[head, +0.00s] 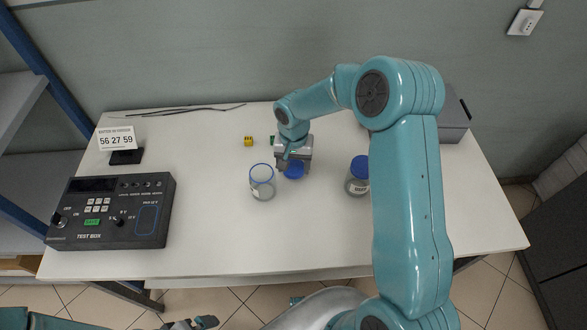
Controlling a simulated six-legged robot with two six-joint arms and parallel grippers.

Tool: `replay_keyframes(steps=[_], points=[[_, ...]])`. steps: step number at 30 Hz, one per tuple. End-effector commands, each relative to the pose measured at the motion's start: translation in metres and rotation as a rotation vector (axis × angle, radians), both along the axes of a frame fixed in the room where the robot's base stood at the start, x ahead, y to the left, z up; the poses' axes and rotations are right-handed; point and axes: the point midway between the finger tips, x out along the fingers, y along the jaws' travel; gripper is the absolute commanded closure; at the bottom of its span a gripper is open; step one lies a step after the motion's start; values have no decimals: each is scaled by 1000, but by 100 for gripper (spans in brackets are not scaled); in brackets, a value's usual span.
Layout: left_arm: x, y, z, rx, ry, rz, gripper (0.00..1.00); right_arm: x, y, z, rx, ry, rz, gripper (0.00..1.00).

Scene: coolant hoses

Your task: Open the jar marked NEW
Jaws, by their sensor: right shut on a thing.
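An open glass jar (262,188) with a bluish rim stands upright near the middle of the table, with no lid on it; I see no readable mark on it. My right gripper (293,165) points down just to the right of this jar and is shut on a blue lid (293,171), apart from the jar. A second jar (357,187) with a blue lid on stands further right, partly beside my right arm; its pale label is too small to read. My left gripper (192,323) shows only partly at the bottom edge, below the table.
A dark test box (110,210) lies on the left of the white table (215,245), with a number display (117,138) behind it. A small yellow block (248,141) and thin black rods lie at the back. A grey box (453,118) stands back right. The front middle is clear.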

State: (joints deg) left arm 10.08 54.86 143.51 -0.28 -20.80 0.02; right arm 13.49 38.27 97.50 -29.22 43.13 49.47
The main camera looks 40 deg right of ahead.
Motion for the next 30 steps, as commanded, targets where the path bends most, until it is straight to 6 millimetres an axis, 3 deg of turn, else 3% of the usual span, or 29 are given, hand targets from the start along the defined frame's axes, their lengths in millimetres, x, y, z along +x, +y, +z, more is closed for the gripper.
replay_keyframes(steps=[5, 17, 18, 20, 30], points=[[0, 0, 2, 0, 0, 0, 0, 1, -1, -28, 0, 4, -1, 72], [0, 0, -5, 0, 0, 0, 0, 1, 0, -34, 1, 1, -1, 72], [0, 0, -3, 0, 0, 0, 0, 1, 0, -32, 0, 1, -1, 26], [0, 0, -3, 0, 0, 0, 0, 1, 0, -32, 0, 1, -1, 10], [0, 0, 0, 0, 0, 0, 0, 1, 0, -29, 0, 1, -1, 10]])
